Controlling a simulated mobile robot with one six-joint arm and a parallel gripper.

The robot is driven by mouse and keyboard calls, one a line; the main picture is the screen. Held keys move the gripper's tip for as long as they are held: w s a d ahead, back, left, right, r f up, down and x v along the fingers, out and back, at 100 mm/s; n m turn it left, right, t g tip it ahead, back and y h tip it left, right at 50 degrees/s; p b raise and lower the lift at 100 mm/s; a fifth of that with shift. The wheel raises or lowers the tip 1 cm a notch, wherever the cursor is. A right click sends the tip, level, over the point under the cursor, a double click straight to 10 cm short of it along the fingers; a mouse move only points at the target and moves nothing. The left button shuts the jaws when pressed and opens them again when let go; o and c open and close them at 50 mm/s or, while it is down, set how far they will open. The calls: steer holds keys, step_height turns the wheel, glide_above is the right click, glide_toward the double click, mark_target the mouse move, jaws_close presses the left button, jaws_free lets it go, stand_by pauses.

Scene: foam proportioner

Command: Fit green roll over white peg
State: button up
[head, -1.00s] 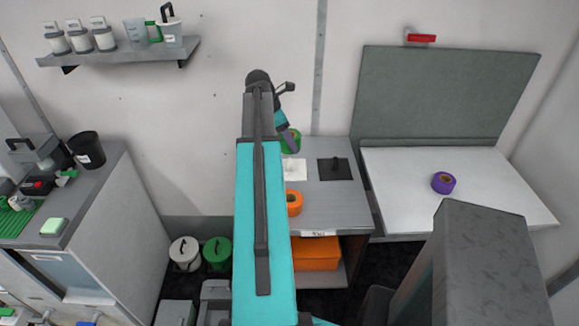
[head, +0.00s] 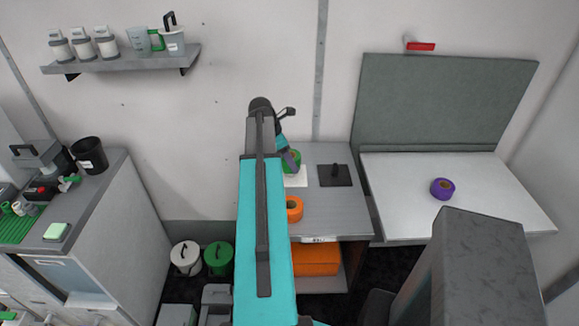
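The green roll (head: 293,159) is at the end of my arm, at my gripper (head: 289,163), over the back of the white square base (head: 298,181). My gripper looks shut on the roll, though its fingers are small and partly hidden. The white peg itself is not visible; the roll and my arm cover that spot. I cannot tell whether the roll is around the peg or still above it.
A black square base with a black peg (head: 335,173) stands just right of the white one. An orange roll (head: 294,208) lies in front on the grey cabinet top (head: 343,215). A purple roll (head: 442,188) lies on the white table (head: 490,205) at right.

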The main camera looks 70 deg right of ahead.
steer(key=shift+f, duration=0.1)
steer(key=shift+f+p, duration=0.55)
steer(key=shift+f, duration=1.25)
steer(key=shift+f, duration=0.1)
steer(key=o, duration=1.2)
steer(key=b+v, duration=0.2)
steer(key=v, duration=1)
steer(key=shift+b, duration=0.4)
steer(key=shift+s, duration=0.1)
